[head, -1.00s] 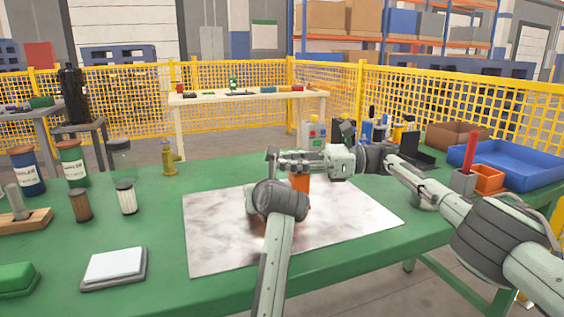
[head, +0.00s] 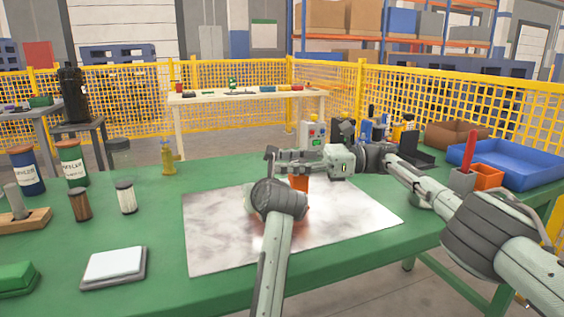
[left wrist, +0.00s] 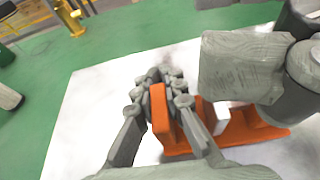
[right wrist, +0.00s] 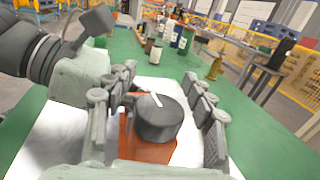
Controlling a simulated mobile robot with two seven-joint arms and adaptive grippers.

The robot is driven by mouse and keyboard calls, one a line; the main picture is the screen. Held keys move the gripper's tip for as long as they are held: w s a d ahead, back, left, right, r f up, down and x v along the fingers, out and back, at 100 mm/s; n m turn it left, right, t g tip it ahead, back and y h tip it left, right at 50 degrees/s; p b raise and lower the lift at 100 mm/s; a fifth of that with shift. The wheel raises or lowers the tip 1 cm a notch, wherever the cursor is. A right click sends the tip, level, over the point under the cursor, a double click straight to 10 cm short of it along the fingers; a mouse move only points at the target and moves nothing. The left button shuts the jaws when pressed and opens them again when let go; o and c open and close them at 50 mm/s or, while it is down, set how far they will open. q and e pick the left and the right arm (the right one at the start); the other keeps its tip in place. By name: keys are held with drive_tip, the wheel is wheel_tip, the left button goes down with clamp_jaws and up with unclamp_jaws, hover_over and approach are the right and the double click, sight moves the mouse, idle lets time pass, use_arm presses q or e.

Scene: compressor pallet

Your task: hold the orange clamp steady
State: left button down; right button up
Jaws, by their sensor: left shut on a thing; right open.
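The orange clamp (head: 299,183) stands on the pale mat, mostly hidden behind my left wrist in the head view. In the left wrist view, my left gripper (left wrist: 165,92) is shut on the clamp's upright orange part (left wrist: 160,113), with its orange base (left wrist: 255,136) to the right. My right gripper (head: 271,160) is open above the clamp. In the right wrist view its fingers (right wrist: 160,98) are spread on either side of a dark round cylinder (right wrist: 158,120), with orange clamp surface (right wrist: 145,148) below it. I cannot tell whether the right fingers touch anything.
The pale mat (head: 220,235) lies on the green table (head: 160,215). A filter (head: 126,198), bottles (head: 74,163) and a white-topped block (head: 114,265) stand to the left. A blue tray (head: 510,165) and orange bin (head: 487,177) are at right.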

drive_tip(key=shift+r, duration=0.1)
wheel_tip(320, 180, up, 10)
idle(0.4)
drive_tip(key=shift+o, duration=0.2)
drive_tip(key=shift+w, duration=0.1)
drive_tip(key=m+t+h, duration=0.4)
drive_tip(key=m+t, duration=0.6)
drive_tip(key=t, duration=0.5)
approach(298, 161)
drive_tip(key=x, duration=1)
drive_tip(key=shift+w+f, duration=0.1)
drive_tip(key=shift+f, duration=0.25)
